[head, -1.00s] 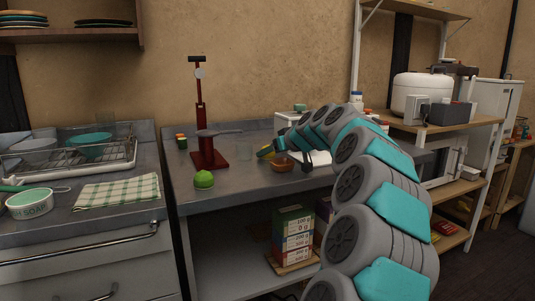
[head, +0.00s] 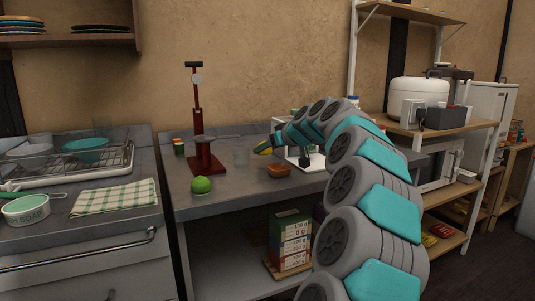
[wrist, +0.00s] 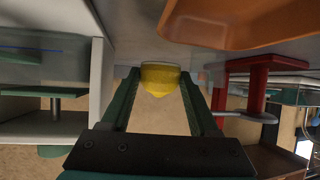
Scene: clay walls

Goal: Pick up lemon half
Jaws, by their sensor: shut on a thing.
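The yellow lemon half (wrist: 160,79) sits between the two green fingers of my gripper (wrist: 158,85) in the wrist view. The fingers are shut on it, one on each side. In the head view the lemon half (head: 264,151) shows as a small yellow patch at the end of my arm, over the back of the metal counter. My gripper (head: 267,148) is partly hidden there by my own arm. It is behind and a little above the small orange-brown bowl.
The orange-brown bowl (head: 279,171) stands on the counter (head: 235,184). Left of it are a glass (head: 241,156), a tall red press (head: 204,150) and a green lime (head: 201,185). A white appliance (head: 305,163) stands right of my gripper. The counter's front is mostly clear.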

